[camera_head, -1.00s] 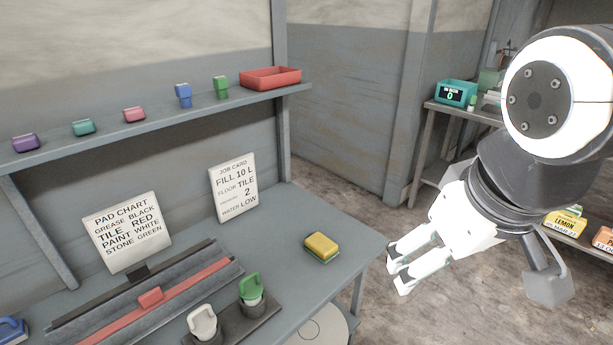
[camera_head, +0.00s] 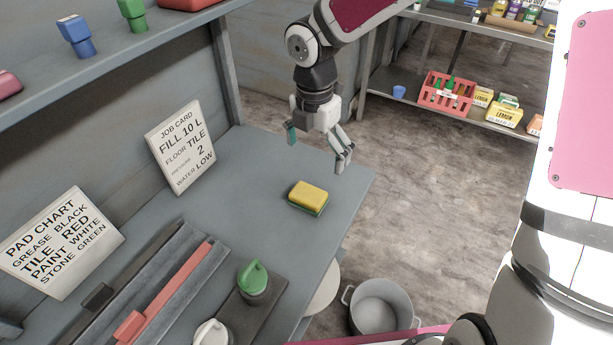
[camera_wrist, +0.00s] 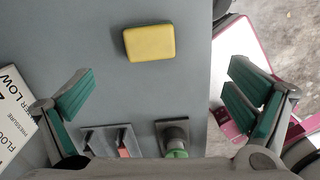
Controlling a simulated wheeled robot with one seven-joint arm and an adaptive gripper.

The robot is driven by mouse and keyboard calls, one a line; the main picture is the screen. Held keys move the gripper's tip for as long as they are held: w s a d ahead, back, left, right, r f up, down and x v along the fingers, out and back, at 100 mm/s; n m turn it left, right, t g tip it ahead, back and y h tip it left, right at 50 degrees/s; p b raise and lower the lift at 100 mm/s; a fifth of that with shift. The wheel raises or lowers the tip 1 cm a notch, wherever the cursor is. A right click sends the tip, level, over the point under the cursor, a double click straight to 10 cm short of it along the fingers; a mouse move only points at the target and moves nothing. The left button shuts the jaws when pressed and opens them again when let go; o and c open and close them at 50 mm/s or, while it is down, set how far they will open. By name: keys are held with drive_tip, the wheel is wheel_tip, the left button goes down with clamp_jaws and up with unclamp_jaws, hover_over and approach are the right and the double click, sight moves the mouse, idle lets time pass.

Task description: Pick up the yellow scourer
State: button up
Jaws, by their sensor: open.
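The yellow scourer (camera_head: 309,195) lies flat on the grey bench, near its right edge, with a green layer under its yellow top. In the wrist view the scourer (camera_wrist: 150,43) sits above the middle, between the lines of the two fingers but beyond their tips. My gripper (camera_head: 318,155) is open and empty, pointing down above the far end of the bench, behind the scourer and apart from it. Its green-padded fingers are spread wide in the wrist view (camera_wrist: 162,98). Nothing hides the scourer.
On the bench (camera_head: 250,180) stand a job card (camera_head: 180,148), a pad chart (camera_head: 60,242), a green-handled item (camera_head: 253,280) and a tray with a red bar (camera_head: 165,290). A shelf (camera_head: 150,50) overhangs the left. A grey bucket (camera_head: 381,308) stands on the floor. Bench around the scourer is clear.

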sight(309, 193)
drive_tip(key=shift+n, duration=0.6)
drive_tip(key=f, duration=0.5)
drive_tip(key=a+f, duration=0.1)
drive_tip(key=f, duration=0.9)
drive_tip(key=shift+w+a+b, duration=0.2)
drive_tip(key=shift+a+b, duration=0.05)
drive_tip(key=shift+b, duration=0.05)
drive_tip(key=c, duration=1.3)
